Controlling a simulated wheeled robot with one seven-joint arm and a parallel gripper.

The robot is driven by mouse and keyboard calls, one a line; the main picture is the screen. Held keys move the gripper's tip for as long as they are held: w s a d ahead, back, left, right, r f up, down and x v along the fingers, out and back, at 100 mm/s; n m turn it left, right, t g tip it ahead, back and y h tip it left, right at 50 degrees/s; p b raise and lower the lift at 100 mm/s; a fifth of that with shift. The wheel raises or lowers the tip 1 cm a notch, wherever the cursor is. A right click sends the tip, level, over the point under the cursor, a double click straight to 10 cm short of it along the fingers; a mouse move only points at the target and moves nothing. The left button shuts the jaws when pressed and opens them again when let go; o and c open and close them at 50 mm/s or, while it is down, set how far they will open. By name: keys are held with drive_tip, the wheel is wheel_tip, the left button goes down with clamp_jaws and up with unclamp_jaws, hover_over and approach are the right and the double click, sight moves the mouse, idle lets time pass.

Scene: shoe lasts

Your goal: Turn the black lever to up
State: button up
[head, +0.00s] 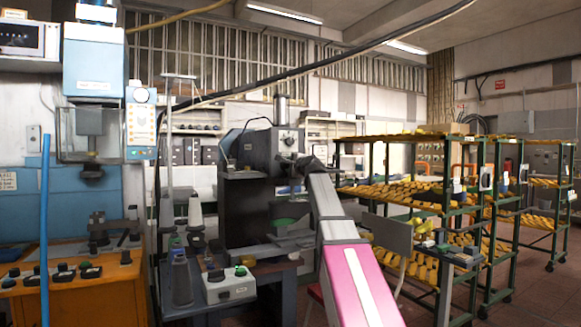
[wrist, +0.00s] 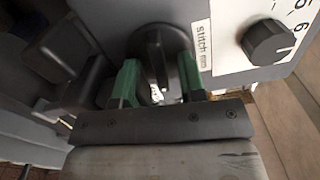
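In the wrist view, a black lever (wrist: 154,48) with a narrow raised grip on a round base is mounted on the grey machine face. My gripper (wrist: 158,80) has its two green fingers on either side of the lever. The fingers stand apart, and gaps seem to show between them and the narrow grip. Contact is hard to tell. In the head view, my arm reaches to the dark grey machine (head: 248,180); its end hides the lever there.
A black round knob (wrist: 268,42) on a white numbered plate sits right of the lever, beside a "stitch mm" label (wrist: 202,44). Green racks of yellow shoe lasts (head: 400,192) stand to the right. A white control box (head: 229,286) is on the bench below the machine.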

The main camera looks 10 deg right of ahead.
drive_tip(key=shift+w, duration=0.2)
clamp_jaws()
drive_tip(key=shift+n, duration=0.3)
drive_tip(key=n, duration=0.4)
drive_tip(key=shift+a, duration=0.1)
drive_tip(key=shift+n, duration=1.9)
